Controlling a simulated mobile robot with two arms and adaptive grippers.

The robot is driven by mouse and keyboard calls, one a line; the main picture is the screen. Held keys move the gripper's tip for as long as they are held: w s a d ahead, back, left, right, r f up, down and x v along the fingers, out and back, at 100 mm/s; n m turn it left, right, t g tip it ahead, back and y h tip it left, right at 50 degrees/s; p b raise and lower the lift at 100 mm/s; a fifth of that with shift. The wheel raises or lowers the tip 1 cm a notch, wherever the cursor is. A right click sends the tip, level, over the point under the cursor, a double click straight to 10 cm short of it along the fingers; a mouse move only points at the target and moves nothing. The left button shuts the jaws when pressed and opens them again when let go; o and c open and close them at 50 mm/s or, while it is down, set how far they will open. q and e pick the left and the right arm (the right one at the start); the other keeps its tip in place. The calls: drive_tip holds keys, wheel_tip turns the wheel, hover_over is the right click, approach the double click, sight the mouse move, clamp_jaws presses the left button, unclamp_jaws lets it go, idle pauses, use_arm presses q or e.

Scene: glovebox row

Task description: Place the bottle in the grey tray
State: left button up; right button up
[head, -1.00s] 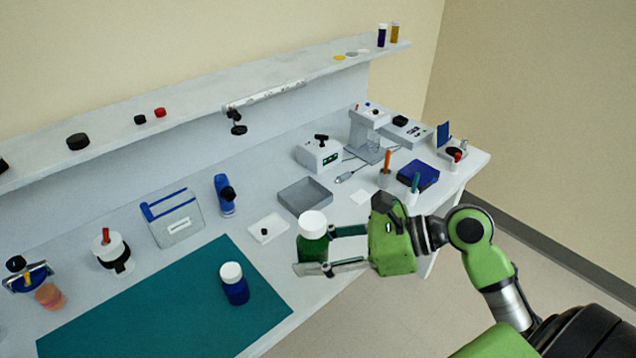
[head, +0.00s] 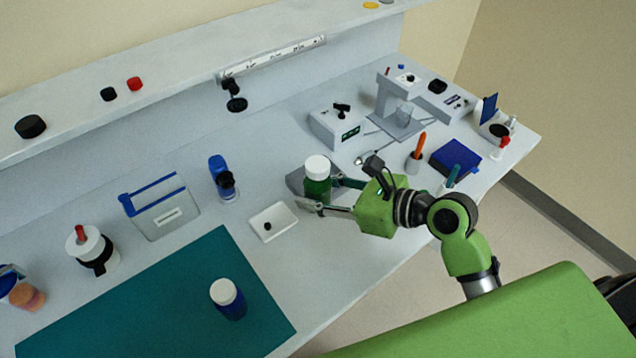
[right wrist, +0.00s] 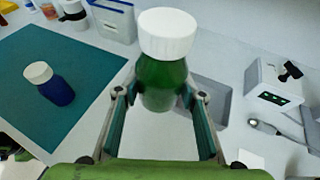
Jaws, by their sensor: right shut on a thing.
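A green bottle with a white cap (head: 317,183) is held upright between the fingers of my right gripper (head: 328,197). The bottle also shows in the right wrist view (right wrist: 162,80), with a finger on each side of it. The grey tray (head: 297,179) lies on the bench behind the bottle and is mostly hidden by it and the gripper in the head view. In the right wrist view the tray (right wrist: 212,98) shows behind and to the right of the bottle. A blue bottle with a white cap (head: 229,300) stands on the teal mat. My left gripper is not in view.
The teal mat (head: 150,300) covers the front left of the bench. A white device with a black knob (head: 336,127) stands behind the tray.

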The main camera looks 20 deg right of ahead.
drive_tip(key=w+d+f, duration=0.1)
drive_tip(key=w+f, duration=0.2)
drive_tip(key=w, duration=0.1)
drive_tip(key=w+d+f, duration=0.1)
drive_tip(key=w+f, duration=0.1)
drive_tip(key=w, duration=0.2)
drive_tip(key=w+d+f, duration=0.2)
drive_tip(key=w+f, duration=0.1)
drive_tip(key=w, duration=0.1)
drive_tip(key=shift+w+f, duration=0.1)
drive_tip(key=shift+f, duration=0.2)
drive_tip(key=shift+w+f, duration=0.35)
drive_tip(key=shift+f, duration=0.1)
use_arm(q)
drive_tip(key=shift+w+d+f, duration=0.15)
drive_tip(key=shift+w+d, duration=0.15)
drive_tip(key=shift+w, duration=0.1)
use_arm(e)
drive_tip(key=shift+w+d+f, duration=0.1)
drive_tip(key=shift+w+f, duration=0.05)
drive_tip(key=shift+f, duration=1.55)
drive_tip(key=shift+f, duration=0.15)
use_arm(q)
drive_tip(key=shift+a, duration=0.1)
use_arm(e)
drive_tip(key=o, duration=0.9)
